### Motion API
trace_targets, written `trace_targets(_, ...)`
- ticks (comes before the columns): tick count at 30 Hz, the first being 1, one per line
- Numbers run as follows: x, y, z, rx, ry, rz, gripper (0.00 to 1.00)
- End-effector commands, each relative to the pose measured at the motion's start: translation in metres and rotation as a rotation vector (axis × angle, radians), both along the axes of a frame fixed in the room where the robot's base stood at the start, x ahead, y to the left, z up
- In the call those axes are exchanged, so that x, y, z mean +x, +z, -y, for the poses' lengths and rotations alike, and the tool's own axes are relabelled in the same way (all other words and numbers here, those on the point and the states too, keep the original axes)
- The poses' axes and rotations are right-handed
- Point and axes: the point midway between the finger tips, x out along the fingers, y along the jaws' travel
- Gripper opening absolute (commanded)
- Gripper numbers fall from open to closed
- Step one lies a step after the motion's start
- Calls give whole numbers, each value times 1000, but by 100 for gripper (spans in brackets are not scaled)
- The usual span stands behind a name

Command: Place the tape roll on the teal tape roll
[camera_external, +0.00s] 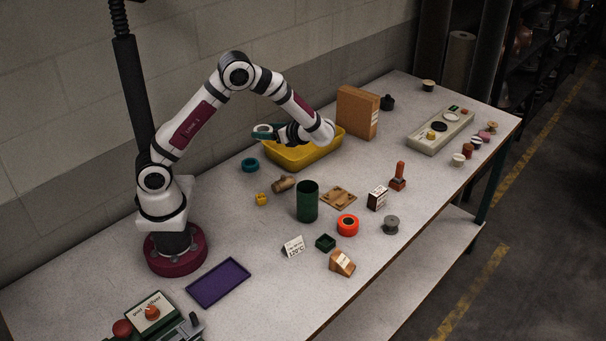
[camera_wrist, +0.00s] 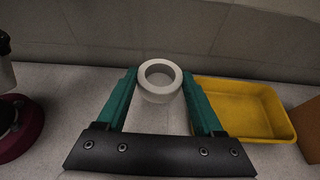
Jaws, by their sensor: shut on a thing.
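A white tape roll (camera_wrist: 158,92) sits between the teal fingers of my gripper (camera_wrist: 160,80), which is shut on it. Its open hole faces up in the wrist view. I cannot make out the teal roll in the wrist view.
The yellow bin (camera_external: 300,158) stands right beside my gripper; it also shows in the wrist view (camera_wrist: 245,127). A brown cylinder (camera_external: 284,184), a small yellow piece (camera_external: 262,199) and a green cup (camera_external: 307,203) stand near the teal roll. An orange tape roll (camera_external: 347,225) lies farther forward.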

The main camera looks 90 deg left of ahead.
Motion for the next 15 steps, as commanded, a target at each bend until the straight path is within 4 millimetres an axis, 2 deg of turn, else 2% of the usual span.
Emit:
trace_targets(3, 0, -27, 0, -1, 1, -4, 15)
trace_targets(8, -1, -55, -1, 1, 3, -2, 15)
trace_targets(11, -12, -69, -16, -1, 7, -2, 15)
trace_targets(15, -37, -96, -54, -1, 9, -3, 15)
